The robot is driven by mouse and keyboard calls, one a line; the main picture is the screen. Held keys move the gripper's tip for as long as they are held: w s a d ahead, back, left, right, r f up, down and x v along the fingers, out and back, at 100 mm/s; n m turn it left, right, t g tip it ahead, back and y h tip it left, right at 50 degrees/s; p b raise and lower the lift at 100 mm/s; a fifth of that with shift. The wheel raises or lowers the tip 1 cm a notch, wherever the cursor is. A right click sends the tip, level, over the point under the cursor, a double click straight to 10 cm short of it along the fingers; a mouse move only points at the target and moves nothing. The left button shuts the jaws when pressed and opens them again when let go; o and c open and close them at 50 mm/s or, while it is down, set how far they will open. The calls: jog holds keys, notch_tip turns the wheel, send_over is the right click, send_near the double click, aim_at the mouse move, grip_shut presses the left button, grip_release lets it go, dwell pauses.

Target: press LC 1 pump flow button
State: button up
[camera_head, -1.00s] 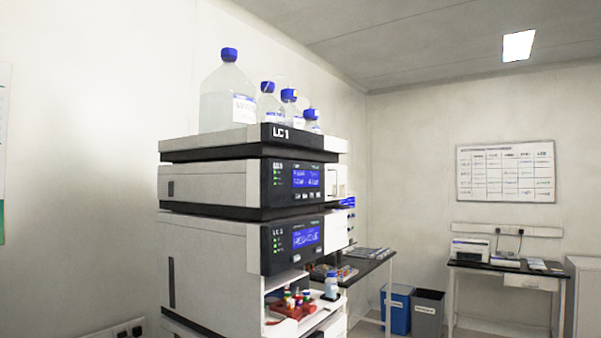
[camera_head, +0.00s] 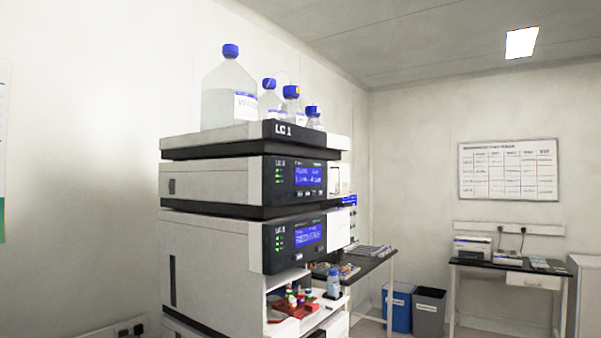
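The LC 1 stack stands left of centre in the head view. Its top tray (camera_head: 215,139) carries the "LC 1" label and several blue-capped bottles. Below it is a module (camera_head: 205,183) with a dark front panel, a lit blue display (camera_head: 308,175), green lights and a row of small buttons (camera_head: 308,193) under the display. The larger module beneath (camera_head: 210,255) has a similar panel with a blue display (camera_head: 309,235) and small buttons. The button labels are too small to read, so I cannot tell which one is pump flow. My gripper is not in view.
An open compartment with red racks and vials (camera_head: 293,303) is at the stack's lower front. A black-topped bench (camera_head: 375,262) stands behind it. Blue (camera_head: 397,309) and grey (camera_head: 429,314) bins and a second bench (camera_head: 510,266) are farther back right. Some floor is clear near the bins.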

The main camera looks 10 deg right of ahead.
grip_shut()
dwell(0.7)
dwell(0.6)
